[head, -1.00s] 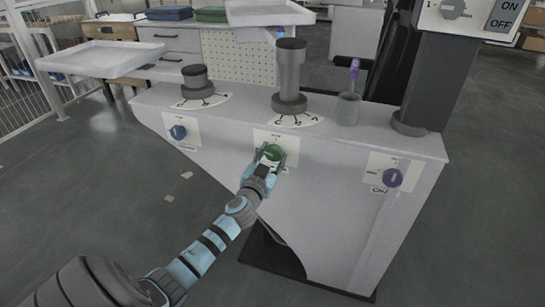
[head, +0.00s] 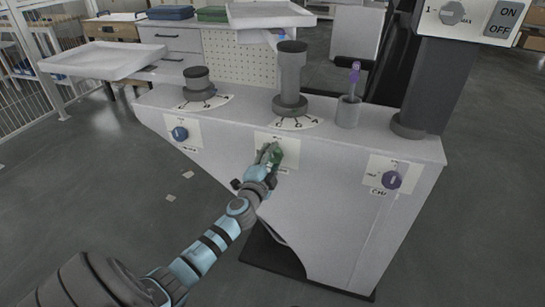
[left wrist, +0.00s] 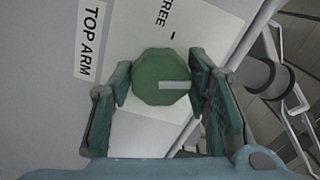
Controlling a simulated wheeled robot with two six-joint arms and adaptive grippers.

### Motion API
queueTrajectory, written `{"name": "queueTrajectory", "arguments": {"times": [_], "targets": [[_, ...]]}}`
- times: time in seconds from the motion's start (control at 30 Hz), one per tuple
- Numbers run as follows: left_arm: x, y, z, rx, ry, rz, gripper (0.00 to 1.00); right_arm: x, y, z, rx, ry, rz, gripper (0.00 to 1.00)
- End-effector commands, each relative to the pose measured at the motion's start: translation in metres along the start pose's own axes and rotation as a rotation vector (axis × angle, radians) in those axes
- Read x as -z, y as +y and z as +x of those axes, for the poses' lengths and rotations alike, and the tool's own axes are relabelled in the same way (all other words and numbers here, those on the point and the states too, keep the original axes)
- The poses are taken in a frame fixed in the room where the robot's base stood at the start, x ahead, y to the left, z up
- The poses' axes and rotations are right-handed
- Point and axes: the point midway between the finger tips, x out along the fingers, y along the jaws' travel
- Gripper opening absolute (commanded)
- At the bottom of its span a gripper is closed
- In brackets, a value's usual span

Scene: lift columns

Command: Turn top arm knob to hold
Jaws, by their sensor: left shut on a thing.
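The green top arm knob (head: 276,157) sits on a white label plate on the front of the middle column. It also shows in the left wrist view (left wrist: 158,72), facing me, with a white pointer stripe running from its middle to the right edge of the picture. The label TOP ARM (left wrist: 90,40) is left of the knob, and FREE (left wrist: 163,12) with a tick is above it; the stripe is not on that tick. My left gripper (left wrist: 161,78) is shut on the knob, one finger on each side. The HOLD mark is not visible. My right gripper is out of view.
A blue knob (head: 180,133) is on the left of the same front panel, and a purple knob (head: 391,180) on the right. Dark posts (head: 290,80) and a cup (head: 348,112) with a purple-handled tool stand on top.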

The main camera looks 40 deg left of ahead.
Motion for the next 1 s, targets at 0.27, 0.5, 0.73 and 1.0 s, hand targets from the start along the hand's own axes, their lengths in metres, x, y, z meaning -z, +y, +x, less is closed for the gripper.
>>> {"name": "queueTrajectory", "arguments": {"times": [0.27, 0.5, 0.73, 1.0], "targets": [[0.0002, -0.0002, -0.0002, -0.002, 0.0, 0.21, 0.16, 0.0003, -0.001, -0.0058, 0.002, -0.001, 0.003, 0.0], [0.0004, -0.0003, -0.0002, -0.002, 0.001, 0.322, 0.16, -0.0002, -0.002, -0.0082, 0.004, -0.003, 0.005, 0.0], [0.0003, -0.0001, -0.0002, -0.002, 0.001, 0.364, 0.16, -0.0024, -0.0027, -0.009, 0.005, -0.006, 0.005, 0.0], [0.0001, 0.0001, -0.0003, -0.002, 0.001, 0.369, 0.16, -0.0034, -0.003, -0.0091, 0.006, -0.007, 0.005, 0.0]]}}
